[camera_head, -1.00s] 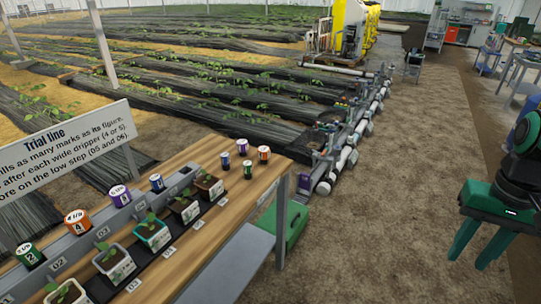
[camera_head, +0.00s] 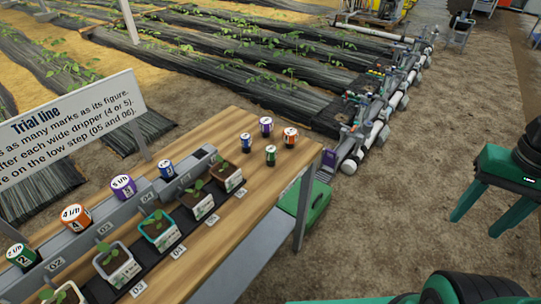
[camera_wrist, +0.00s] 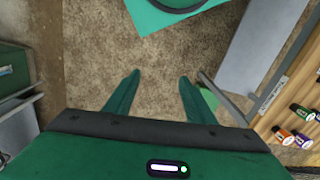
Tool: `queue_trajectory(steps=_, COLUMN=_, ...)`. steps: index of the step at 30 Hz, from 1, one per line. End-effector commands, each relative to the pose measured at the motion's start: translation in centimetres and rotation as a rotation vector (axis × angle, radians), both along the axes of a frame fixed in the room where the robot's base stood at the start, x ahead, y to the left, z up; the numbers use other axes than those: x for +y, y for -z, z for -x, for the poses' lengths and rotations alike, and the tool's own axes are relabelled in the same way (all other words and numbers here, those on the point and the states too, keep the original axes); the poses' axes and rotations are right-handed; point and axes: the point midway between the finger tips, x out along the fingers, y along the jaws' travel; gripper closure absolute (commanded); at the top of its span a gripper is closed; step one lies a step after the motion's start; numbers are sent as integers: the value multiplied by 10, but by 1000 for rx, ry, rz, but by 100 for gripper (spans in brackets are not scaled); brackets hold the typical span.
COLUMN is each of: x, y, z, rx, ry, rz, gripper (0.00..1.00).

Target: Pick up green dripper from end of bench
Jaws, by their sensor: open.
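The green dripper (camera_head: 271,155) stands upright on the right end of the wooden bench (camera_head: 232,218) in the head view. It is the nearest of a small group with a blue dripper (camera_head: 246,142), a purple dripper (camera_head: 266,126) and an orange dripper (camera_head: 290,137). My gripper (camera_head: 475,225) is right of the bench end, apart from it, over the bare floor. In the wrist view its two fingers (camera_wrist: 160,76) are spread with nothing between them. Several drippers show at the right edge of that view, small and partly cut off.
A grey rail with several drippers and potted seedlings (camera_head: 158,230) runs along the bench. The trial line sign (camera_head: 75,125) stands behind it. A green box (camera_head: 300,205) is under the bench end. White piping (camera_head: 375,135) lies beyond.

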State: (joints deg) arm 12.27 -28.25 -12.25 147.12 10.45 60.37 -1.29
Motion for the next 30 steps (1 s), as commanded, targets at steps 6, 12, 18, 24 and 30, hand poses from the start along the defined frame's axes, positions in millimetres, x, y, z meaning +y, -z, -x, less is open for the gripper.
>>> queue_trajectory(steps=6, x=12, y=19, z=-44, rx=-61, ry=-236, rz=-3, gripper=51)
queue_trajectory(steps=12, x=59, y=58, z=-122, rx=-202, ry=-652, rz=-56, gripper=51)
queue_trajectory(steps=18, x=132, y=93, z=-185, rx=-406, ry=-1002, rz=-145, gripper=51)
queue_trajectory(steps=24, x=215, y=115, z=-230, rx=-659, ry=-1237, rz=-236, gripper=51)
queue_trajectory(steps=30, x=286, y=123, z=-263, rx=-936, ry=-1335, rz=-289, gripper=51)
